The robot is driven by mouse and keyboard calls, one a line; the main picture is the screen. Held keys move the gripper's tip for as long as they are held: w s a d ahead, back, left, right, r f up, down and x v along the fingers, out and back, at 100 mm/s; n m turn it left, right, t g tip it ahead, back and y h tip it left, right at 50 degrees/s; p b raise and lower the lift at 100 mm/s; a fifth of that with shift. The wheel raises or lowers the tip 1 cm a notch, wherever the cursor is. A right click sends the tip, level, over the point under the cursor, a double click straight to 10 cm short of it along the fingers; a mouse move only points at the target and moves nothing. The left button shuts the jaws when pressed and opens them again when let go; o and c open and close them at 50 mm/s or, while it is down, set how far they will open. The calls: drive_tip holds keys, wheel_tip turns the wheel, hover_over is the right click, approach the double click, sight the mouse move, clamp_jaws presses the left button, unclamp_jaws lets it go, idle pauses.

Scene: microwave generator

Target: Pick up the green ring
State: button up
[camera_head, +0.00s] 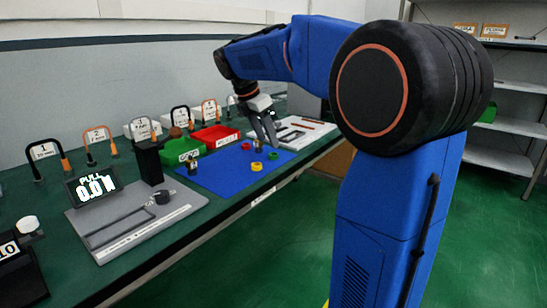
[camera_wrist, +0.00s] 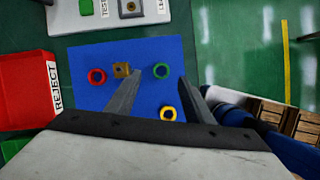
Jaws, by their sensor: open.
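The green ring (camera_head: 273,156) lies on the blue mat (camera_head: 222,180), near its right side in the head view. In the wrist view the green ring (camera_wrist: 161,71) lies flat on the mat, ahead of and between the two fingertips. My gripper (camera_head: 266,133) is above the mat with its fingers pointing down. In the wrist view my gripper (camera_wrist: 160,80) has its fingers apart with nothing between them. A yellow ring (camera_head: 256,166) lies close by; it shows between the fingers' lower parts in the wrist view (camera_wrist: 168,113).
In the wrist view a red ring (camera_wrist: 97,76) and a brass block (camera_wrist: 122,70) are on the mat. A red REJECT bin (camera_head: 214,136) and a green bin (camera_head: 182,148) stand behind it. A grey pull tester (camera_head: 135,217) is at the left.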

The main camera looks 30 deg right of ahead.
sight(271, 159)
drive_tip(key=shift+x, duration=2.65)
drive_tip(key=shift+s, duration=0.15)
drive_tip(key=shift+c, duration=0.5)
drive_tip(key=c, duration=1)
